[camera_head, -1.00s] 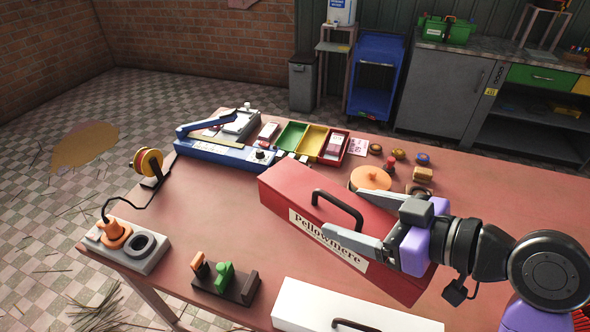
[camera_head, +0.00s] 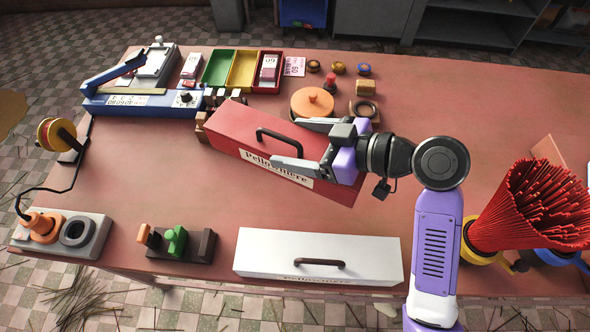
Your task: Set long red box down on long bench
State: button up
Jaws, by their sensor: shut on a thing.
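The long red box (camera_head: 240,138) has a dark handle on top and a white "Pellowmere" label on its near side. It is over the middle of the long bench (camera_head: 130,180), lying at a slant, its right end nearer the front. My gripper (camera_head: 287,143) reaches in from the right and is shut on the red box, its fingers on either side around the handle. I cannot tell whether the box's underside touches the bench top. My gripper covers part of the box's right end.
A white box (camera_head: 270,250) lies at the front edge. Brown blocks (camera_head: 201,126) are close to the red box's left end. An orange round lid (camera_head: 312,101) and coloured trays (camera_head: 243,70) are behind it. Red incense sticks (camera_head: 530,205) stand at right. The bench's left middle is clear.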

notch_tip(320, 180, down, 12)
jog(key=shift+r+p, duration=0.1)
jog(key=shift+p, duration=0.3)
jog(key=shift+f, duration=0.2)
jog(key=o, duration=2.1)
jog(key=shift+r, duration=0.1)
jog(key=b+v, duration=0.1)
jog(key=v, duration=1.1)
jog(key=shift+s+b, duration=0.1)
jog(key=shift+b, duration=0.3)
